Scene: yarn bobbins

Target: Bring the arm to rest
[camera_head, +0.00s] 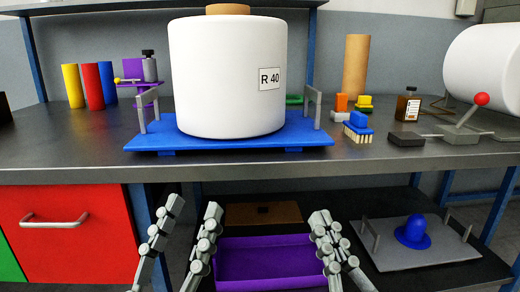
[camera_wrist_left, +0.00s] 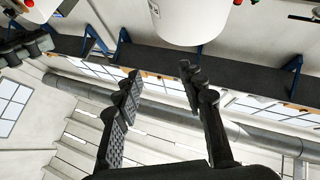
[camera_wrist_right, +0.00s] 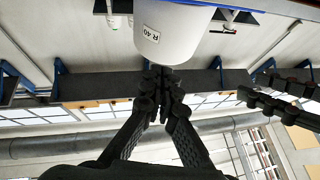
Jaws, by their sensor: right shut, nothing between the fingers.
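My left gripper (camera_head: 194,206) is open and empty, in front of the workbench and below its top edge. Its two fingers stand well apart in the left wrist view (camera_wrist_left: 160,74) too. My right gripper (camera_head: 321,217) is to the right of it at a similar height, with its fingers together and nothing between them. The right wrist view (camera_wrist_right: 160,72) also shows the fingertips meeting. A large white bobbin (camera_head: 215,75) labelled R 40 stands upright on a blue stand (camera_head: 230,143) on the bench, apart from both grippers.
The dark bench top (camera_head: 70,150) has a front edge above the grippers. A purple tray (camera_head: 265,258) and a grey plate with a blue part (camera_head: 411,232) are on the lower shelf. A red drawer (camera_head: 65,235) is at left. Another white bobbin (camera_head: 490,65) is at right.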

